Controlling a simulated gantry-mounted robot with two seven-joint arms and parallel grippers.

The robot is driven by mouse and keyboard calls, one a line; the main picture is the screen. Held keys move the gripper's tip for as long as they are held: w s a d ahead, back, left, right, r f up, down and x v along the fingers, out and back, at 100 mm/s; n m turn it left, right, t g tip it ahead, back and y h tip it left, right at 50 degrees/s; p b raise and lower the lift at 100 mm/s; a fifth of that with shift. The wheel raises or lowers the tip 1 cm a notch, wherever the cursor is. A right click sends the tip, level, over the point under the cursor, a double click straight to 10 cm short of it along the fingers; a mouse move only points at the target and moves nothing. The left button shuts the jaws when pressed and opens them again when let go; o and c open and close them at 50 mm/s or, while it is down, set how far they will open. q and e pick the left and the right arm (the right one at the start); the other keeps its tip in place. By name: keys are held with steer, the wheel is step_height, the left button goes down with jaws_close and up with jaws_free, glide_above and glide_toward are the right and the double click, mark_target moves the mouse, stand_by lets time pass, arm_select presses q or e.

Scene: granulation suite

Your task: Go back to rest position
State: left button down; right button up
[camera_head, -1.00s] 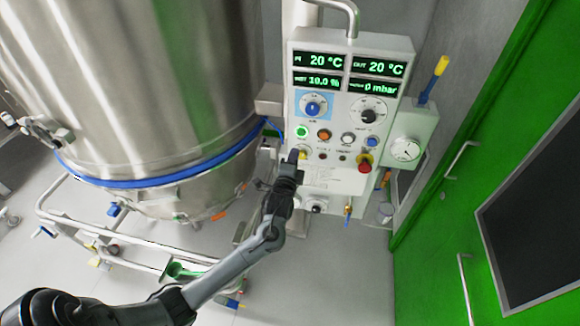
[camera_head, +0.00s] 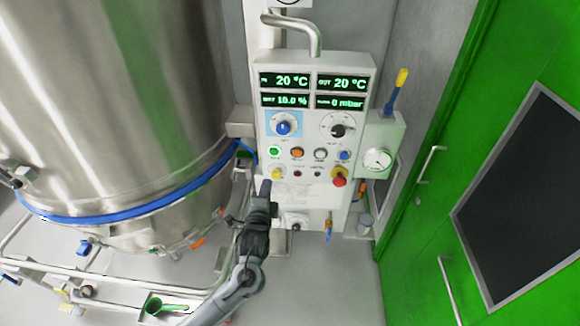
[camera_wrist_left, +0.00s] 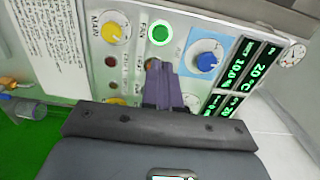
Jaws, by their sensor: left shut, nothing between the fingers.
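My left gripper (camera_head: 265,185) is shut and empty. In the head view its fingertips are just below and left of a yellow knob (camera_head: 277,173), in front of the lower part of the white control panel (camera_head: 310,192). In the left wrist view the shut fingers (camera_wrist_left: 158,72) point at the panel face, below a green lit FAN button (camera_wrist_left: 160,32) and left of a blue knob (camera_wrist_left: 206,57). The fingertips partly cover an orange button (camera_wrist_left: 152,64). I cannot tell the exact gap to the panel. My right gripper is not in view.
A large steel vessel (camera_head: 110,110) with a blue band stands left of the panel. A pipe frame (camera_head: 60,268) lies below it. A gauge box (camera_head: 380,150) and a green door (camera_head: 430,220) are on the right. Open grey floor (camera_head: 330,285) lies below the panel.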

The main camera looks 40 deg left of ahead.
arm_select(q)
steer(key=s+d+f+g+h, duration=0.1)
steer(key=s+d+f, duration=0.1)
steer(key=s+f, duration=0.5)
steer(key=s+d+f+n+g+h, duration=0.2)
steer(key=s+d+f+g+h, duration=0.15)
steer(key=s+d, duration=0.45)
steer(key=s+d+f+n+g+h, duration=0.1)
steer(key=s+d+f+g+h, duration=0.2)
steer(key=s+d+h, duration=0.35)
steer(key=s+d+r+n+g+y, duration=0.1)
steer(key=s+d+n+g, duration=0.3)
steer(key=s+n, duration=0.3)
steer(key=w+r+p+v, duration=0.1)
steer(key=w+p+v, duration=0.2)
steer(key=p+v, duration=1)
steer(key=shift+r+m+p, duration=0.3)
steer(key=shift+p, duration=0.05)
steer(key=shift+s, duration=0.15)
